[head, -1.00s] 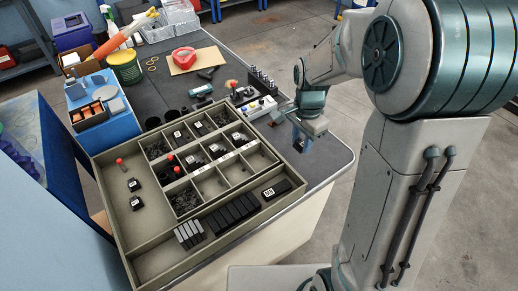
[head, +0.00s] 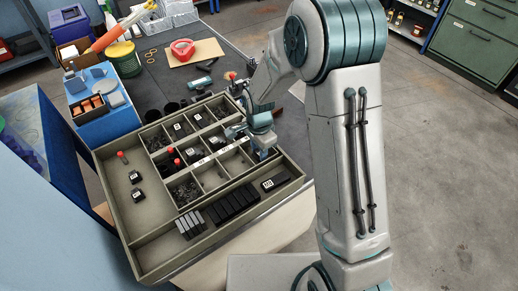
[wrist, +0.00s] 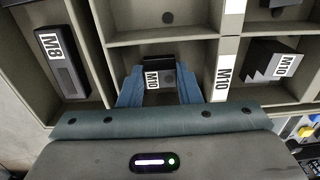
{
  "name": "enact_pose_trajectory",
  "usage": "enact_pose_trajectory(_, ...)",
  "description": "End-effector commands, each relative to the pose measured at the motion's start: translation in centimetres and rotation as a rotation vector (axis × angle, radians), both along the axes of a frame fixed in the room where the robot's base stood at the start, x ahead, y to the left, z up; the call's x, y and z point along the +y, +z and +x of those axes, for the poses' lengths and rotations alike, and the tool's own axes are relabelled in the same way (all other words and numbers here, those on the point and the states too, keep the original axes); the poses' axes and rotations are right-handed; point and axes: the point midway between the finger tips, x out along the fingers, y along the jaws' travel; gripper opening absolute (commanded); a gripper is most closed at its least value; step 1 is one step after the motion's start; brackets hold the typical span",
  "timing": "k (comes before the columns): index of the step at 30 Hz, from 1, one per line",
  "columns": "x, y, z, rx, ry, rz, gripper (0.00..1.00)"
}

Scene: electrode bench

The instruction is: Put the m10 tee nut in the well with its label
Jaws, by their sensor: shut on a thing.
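My gripper (wrist: 158,88) has its two blue fingers closed on the m10 tee nut (wrist: 168,80), a small black piece with a white M10 tag. In the wrist view it is over or inside an otherwise bare well (wrist: 140,65); its height above the floor is unclear. A white M10 label (wrist: 223,75) is on the divider just right of this well. Beyond the divider, another well holds a black M10-tagged piece (wrist: 272,62). In the head view my gripper (head: 264,152) is at the right end of the sorting tray (head: 160,266), and the nut is hidden.
A black M8-tagged block (wrist: 64,65) lies in the front trough, beside the gripper's well. Dividers stand close on both sides of the fingers. Black bars (head: 232,204) lie in the trough. Red-topped pieces (head: 122,156) stand in the tray.

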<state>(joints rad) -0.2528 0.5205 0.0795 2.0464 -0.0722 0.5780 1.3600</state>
Motion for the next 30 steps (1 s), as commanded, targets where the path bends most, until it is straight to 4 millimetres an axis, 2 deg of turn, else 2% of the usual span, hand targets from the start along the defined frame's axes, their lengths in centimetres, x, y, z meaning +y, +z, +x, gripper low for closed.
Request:
enact_pose_trajectory(12, 0.0, -0.7, 0.0, -0.001, 0.001, 0.001, 0.05)
enact_pose_trajectory(13, 0.0, -0.6, 0.0, -0.001, 0.001, 0.001, 0.39)
enact_pose_trajectory(23, 0.0, -0.3, 0.0, -0.001, 0.001, 0.001, 0.4)
enact_pose_trajectory(26, 0.0, 0.3, 0.0, -0.002, 0.001, 0.0, 0.4)
enact_pose_trajectory(30, 0.0, 2.6, 0.1, -0.007, 0.001, 0.001, 0.4)
